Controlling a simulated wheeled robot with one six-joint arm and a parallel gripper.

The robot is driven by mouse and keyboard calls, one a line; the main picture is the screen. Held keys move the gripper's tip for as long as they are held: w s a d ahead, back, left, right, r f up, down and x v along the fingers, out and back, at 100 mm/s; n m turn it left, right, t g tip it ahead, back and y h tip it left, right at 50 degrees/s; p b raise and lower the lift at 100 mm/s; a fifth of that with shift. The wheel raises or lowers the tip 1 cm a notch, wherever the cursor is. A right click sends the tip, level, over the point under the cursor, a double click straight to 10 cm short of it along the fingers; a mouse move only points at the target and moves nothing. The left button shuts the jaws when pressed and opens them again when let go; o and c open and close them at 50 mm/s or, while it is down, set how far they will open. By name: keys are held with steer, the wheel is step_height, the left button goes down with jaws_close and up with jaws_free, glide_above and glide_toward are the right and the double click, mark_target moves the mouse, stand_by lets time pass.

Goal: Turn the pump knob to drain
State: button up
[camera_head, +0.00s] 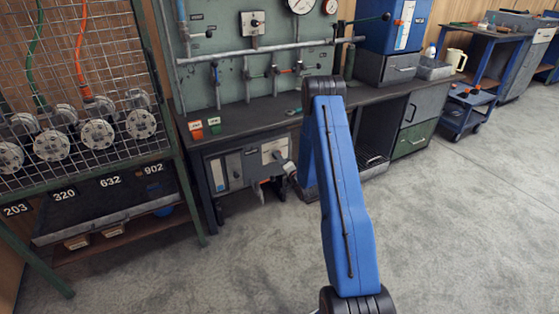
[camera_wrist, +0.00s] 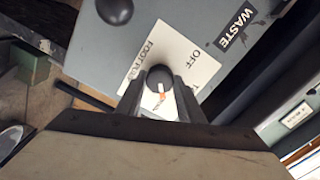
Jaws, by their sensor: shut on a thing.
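The pump knob (camera_wrist: 158,76) is a dark round knob with a white and orange pointer line. It sits on a white plate (camera_wrist: 192,62) on a grey cabinet front. The plate reads "OFF" and a partly covered word that seems to start with "FOOT". My gripper (camera_wrist: 160,86) has one finger on each side of the knob and is shut on it. The pointer line runs toward the lower edge of the wrist view. The lower part of the plate is partly hidden by the fingers. In the head view, my gripper (camera_head: 268,188) is under the bench, by the cabinet front.
A "WASTE" label (camera_wrist: 236,26) is beside the plate, and a black ball knob (camera_wrist: 115,10) is on the same front. The dark bench top (camera_head: 250,122) overhangs this area. A green rack (camera_head: 185,190) stands to the left. Open floor (camera_head: 470,230) lies right.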

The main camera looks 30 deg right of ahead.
steer(key=shift+s+m, duration=0.1)
steer(key=shift+m, duration=1)
steer(key=o, duration=1.1)
steer(key=shift+c, duration=0.2)
steer(key=s, duration=1.7)
steer(key=shift+s, duration=0.2)
